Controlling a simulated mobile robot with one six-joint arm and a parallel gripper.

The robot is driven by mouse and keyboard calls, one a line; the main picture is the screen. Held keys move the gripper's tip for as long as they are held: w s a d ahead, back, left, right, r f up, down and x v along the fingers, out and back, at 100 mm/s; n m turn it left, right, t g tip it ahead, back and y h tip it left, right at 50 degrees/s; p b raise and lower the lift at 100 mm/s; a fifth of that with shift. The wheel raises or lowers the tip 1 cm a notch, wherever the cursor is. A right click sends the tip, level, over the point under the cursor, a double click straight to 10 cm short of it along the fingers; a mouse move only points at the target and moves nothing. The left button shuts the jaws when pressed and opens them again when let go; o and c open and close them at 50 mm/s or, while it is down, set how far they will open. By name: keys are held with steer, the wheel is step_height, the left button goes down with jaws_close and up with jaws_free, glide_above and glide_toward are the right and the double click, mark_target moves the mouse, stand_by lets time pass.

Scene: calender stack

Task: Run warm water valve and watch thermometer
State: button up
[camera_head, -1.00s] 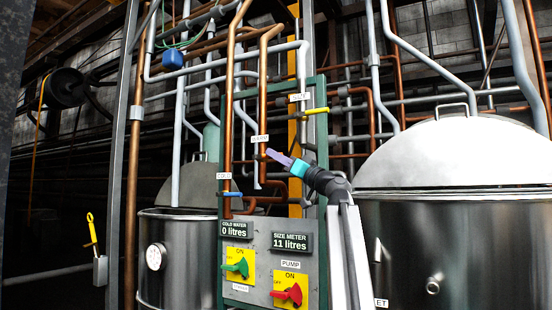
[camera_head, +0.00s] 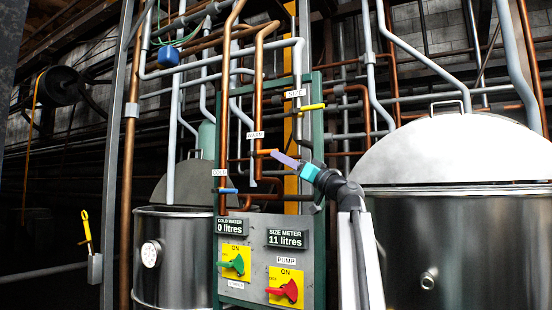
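The warm water valve, marked WARM, has a small orange handle (camera_head: 264,152) that lies about level on a copper pipe in the middle of the view. My gripper (camera_head: 280,158), with purple fingers and a teal band, points up and left from the right. Its tips are at or very near the handle's right end; I cannot tell whether they touch. The fingers overlap in this view, so their opening does not show. The thermometer (camera_head: 151,254) is a round white dial on the left steel tank (camera_head: 178,285); its reading is too small to make out.
A blue COLD handle (camera_head: 228,191) is below left and a yellow SIZE handle (camera_head: 310,107) above right. The panel (camera_head: 254,262) holds green (camera_head: 234,264) and red (camera_head: 284,290) switches; displays read 0 and 11 litres. A large steel tank (camera_head: 470,255) stands at right.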

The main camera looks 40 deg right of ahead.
steer(key=b+v, duration=0.1)
steer(key=v, duration=0.7)
steer(key=shift+s, duration=0.1)
